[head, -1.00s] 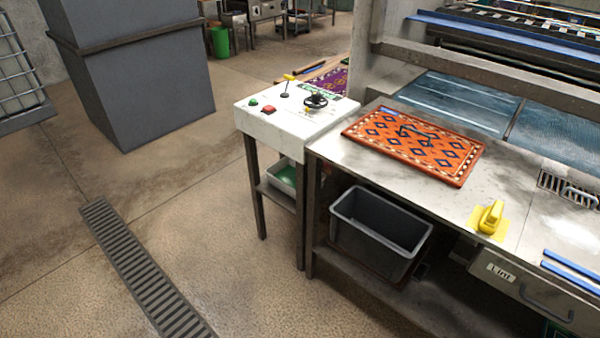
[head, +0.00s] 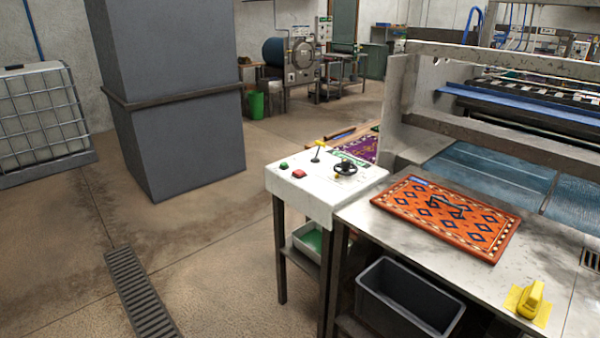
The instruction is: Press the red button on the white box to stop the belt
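The white box (head: 318,202) stands on dark legs at the left end of the metal table. On its top, the red button (head: 299,174) sits near the front left edge. A green button (head: 283,165) is just behind and left of it. Nothing covers the red button. Neither of my grippers shows in the head view.
An orange patterned rug (head: 446,216) lies on the metal table (head: 400,248) right of the box. A yellow-handled tool (head: 531,297) lies nearer. A grey bin (head: 409,300) is below. A large grey column (head: 170,100) stands at the left. Floor in front of the box is clear.

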